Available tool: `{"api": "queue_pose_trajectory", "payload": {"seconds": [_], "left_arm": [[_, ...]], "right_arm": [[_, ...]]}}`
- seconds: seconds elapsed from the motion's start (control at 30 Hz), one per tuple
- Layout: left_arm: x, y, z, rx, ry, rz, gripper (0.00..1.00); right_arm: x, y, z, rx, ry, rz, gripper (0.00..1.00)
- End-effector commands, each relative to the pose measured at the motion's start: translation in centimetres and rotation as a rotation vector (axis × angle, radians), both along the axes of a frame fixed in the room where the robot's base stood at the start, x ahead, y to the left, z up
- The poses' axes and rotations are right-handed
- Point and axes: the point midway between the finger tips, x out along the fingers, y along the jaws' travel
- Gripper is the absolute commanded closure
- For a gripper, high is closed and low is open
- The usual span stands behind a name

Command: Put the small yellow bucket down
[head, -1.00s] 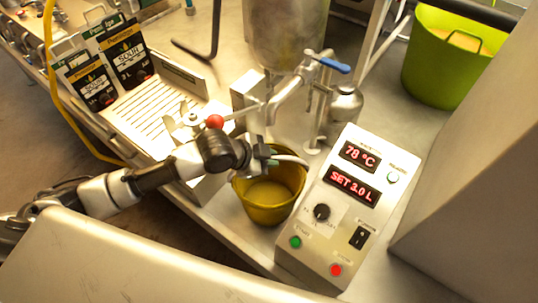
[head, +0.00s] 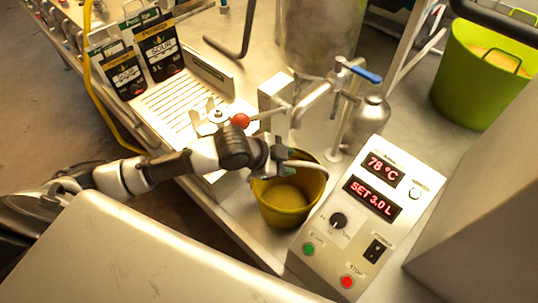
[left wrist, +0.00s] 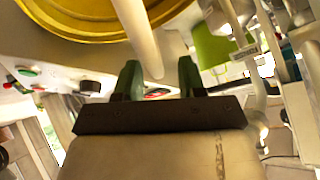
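The small yellow bucket (head: 287,205) hangs or stands upright by the table's front edge, left of the control box. I cannot tell whether its base touches the tabletop. It looks to hold some yellowish contents. Its pale curved handle (head: 307,164) rises over the rim. My left gripper (head: 280,158) is at the handle above the rim, its fingers close together around it. In the left wrist view, the handle (left wrist: 143,40) runs down between the green fingertips (left wrist: 160,75), and the bucket's yellow rim (left wrist: 85,34) fills the top left. My right gripper is out of view.
The control box (head: 362,215) stands close to the bucket's right. A tap with a blue lever (head: 358,70) and a red-knobbed lever (head: 240,121) are behind it. A green tub (head: 480,75) is at the back right. Some bare metal table (head: 235,205) shows left of the bucket.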

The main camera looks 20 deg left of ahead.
Motion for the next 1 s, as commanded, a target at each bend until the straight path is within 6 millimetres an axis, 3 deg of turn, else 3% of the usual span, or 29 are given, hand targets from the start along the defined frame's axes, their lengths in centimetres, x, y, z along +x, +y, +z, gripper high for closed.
{"api": "queue_pose_trajectory", "payload": {"seconds": [0.3, 0.5, 1.0], "left_arm": [[-3.5, 3.8, 4.3, 0.004, 0.0, 0.0, 0.6], [-4.8, 5.1, 6.2, 0.001, 0.0, 0.0, 0.6], [-5.2, 5.5, 6.8, -0.001, 0.001, 0.0, 0.6]], "right_arm": [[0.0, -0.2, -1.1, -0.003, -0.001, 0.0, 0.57], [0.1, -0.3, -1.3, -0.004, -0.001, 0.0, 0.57], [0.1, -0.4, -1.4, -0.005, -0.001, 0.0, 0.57]]}}
